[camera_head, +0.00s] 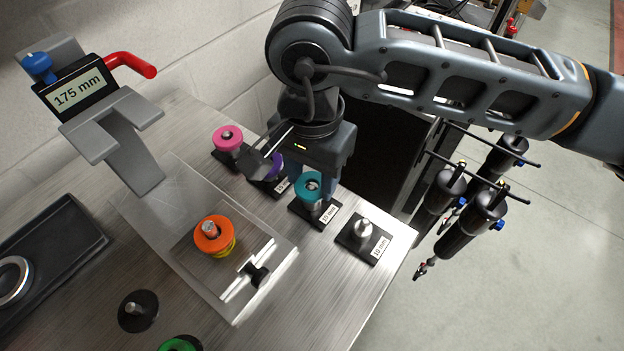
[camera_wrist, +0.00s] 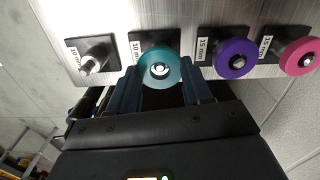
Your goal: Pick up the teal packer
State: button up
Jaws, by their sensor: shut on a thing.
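The teal packer (camera_head: 307,187) is a ring at the back right part of the bench, at a black base labelled 10 mm. It also shows in the wrist view (camera_wrist: 174,76), with a bright peg end in its hole. My gripper (camera_wrist: 160,88) is shut on the teal packer, with one finger on each side of it. The packer is still around or very close to its peg; I cannot tell whether it is lifted. In the head view my gripper hides part of the ring and its base.
A purple packer (camera_wrist: 235,57) and a pink packer (camera_head: 228,137) stand in the same row. A bare peg (camera_head: 363,229) is on the other side. Orange (camera_head: 208,240) and yellow packers sit on a post in a clear tray. A 175 mm display (camera_head: 78,91) stands at left.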

jog(key=shift+d+r+b, duration=0.25)
jog(key=shift+r, duration=0.4)
jog(key=shift+d+r+b, duration=0.2)
jog(key=shift+d+r, duration=0.05)
jog(key=shift+r, duration=0.35)
jog(key=s+d+r+b, duration=0.2)
jog(key=d+r, duration=0.4)
jog(key=d, duration=0.4)
jog(key=shift+d+r, duration=0.3)
